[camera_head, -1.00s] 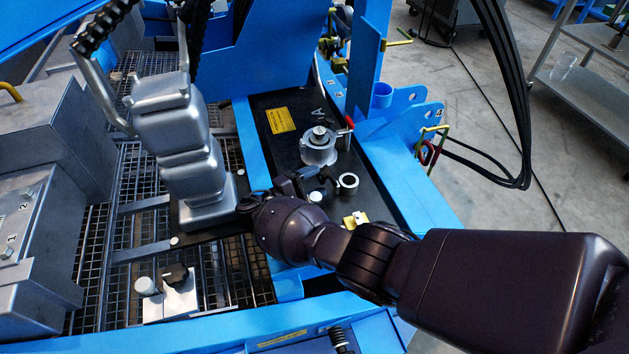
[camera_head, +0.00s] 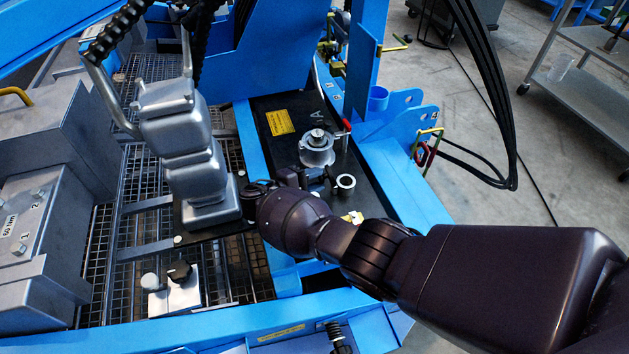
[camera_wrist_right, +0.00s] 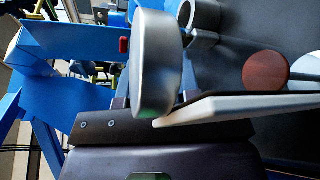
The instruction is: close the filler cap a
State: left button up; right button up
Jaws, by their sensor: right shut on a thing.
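A round silver cap (camera_wrist_right: 157,65) fills the middle of the right wrist view, close to the camera. My right gripper (camera_wrist_right: 178,108) is shut on it; one finger lies along the lower edge of the cap. In the head view my right gripper (camera_head: 316,178) is low over the black plate (camera_head: 285,103), just in front of a silver canister (camera_head: 317,152) near the letter A. A pale open ring (camera_head: 345,182) lies right of the gripper. The cap's contact with anything below is hidden. My left gripper is not in view.
A red lever (camera_head: 347,125) stands beside the canister. A grey stacked metal block (camera_head: 185,145) rises left of my gripper. A blue frame (camera_head: 395,170) borders the plate on the right. A reddish-brown disc (camera_wrist_right: 265,70) shows in the wrist view.

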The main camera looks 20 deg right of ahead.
jog(key=shift+w+d+r+y+p, duration=0.1)
jog(key=shift+d+r+y+p, duration=0.05)
jog(key=shift+r+y+p, duration=0.25)
jog(key=shift+w+d+r+y+p, duration=0.15)
jog(key=shift+r+y, duration=0.15)
jog(key=shift+r, duration=0.2)
jog(key=shift+s+d+f+m+y, duration=0.1)
jog(key=shift+s+m+y, duration=0.05)
jog(key=shift+m+y, duration=0.15)
jog(key=shift+f, duration=0.2)
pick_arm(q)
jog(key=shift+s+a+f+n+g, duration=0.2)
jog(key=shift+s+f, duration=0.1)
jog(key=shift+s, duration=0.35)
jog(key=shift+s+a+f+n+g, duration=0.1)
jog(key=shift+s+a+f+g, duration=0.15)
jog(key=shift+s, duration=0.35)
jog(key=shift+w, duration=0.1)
pick_arm(e)
jog(key=o, duration=0.9)
jog(key=shift+s, duration=0.1)
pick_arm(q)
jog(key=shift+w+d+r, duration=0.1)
